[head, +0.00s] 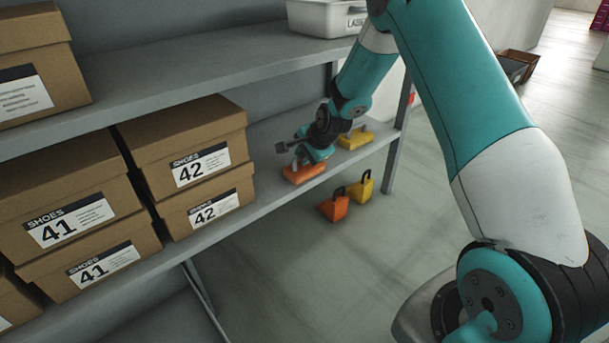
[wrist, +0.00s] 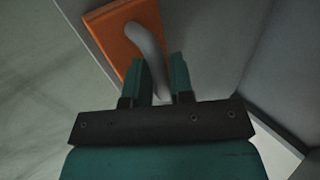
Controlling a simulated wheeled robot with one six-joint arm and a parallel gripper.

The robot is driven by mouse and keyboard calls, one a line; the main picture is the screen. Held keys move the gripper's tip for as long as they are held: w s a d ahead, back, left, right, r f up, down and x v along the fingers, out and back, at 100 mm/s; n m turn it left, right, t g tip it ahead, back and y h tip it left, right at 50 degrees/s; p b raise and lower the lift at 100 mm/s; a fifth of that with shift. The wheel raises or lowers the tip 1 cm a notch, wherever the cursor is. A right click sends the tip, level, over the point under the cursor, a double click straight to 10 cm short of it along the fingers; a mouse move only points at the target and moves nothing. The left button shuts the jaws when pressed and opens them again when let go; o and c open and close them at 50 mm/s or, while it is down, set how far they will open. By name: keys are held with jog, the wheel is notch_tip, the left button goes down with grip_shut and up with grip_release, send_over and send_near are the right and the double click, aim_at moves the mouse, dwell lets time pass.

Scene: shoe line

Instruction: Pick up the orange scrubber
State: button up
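The orange scrubber (head: 304,174) lies on the lower shelf, near its front edge, right of the shoe boxes. In the wrist view, its orange block (wrist: 112,38) and curved grey handle (wrist: 146,44) show at the top. My gripper (head: 300,161) is right over it in the head view. In the wrist view, the two teal fingers of my gripper (wrist: 161,72) stand on either side of the handle's lower end, with a narrow gap showing. The gripper looks open around the handle. The handle's end is partly hidden between the fingers.
A yellow scrubber (head: 355,139) lies behind on the same shelf (head: 262,203). Shoe boxes (head: 190,155) stand to the left. The upper shelf (head: 190,70) runs above, with a white labelled bin (head: 318,18). Orange (head: 335,206) and yellow (head: 362,189) items with dark handles are on the floor.

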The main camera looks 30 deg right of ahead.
jog(key=shift+w+f, duration=0.2)
grip_shut()
jog(key=shift+r, duration=0.15)
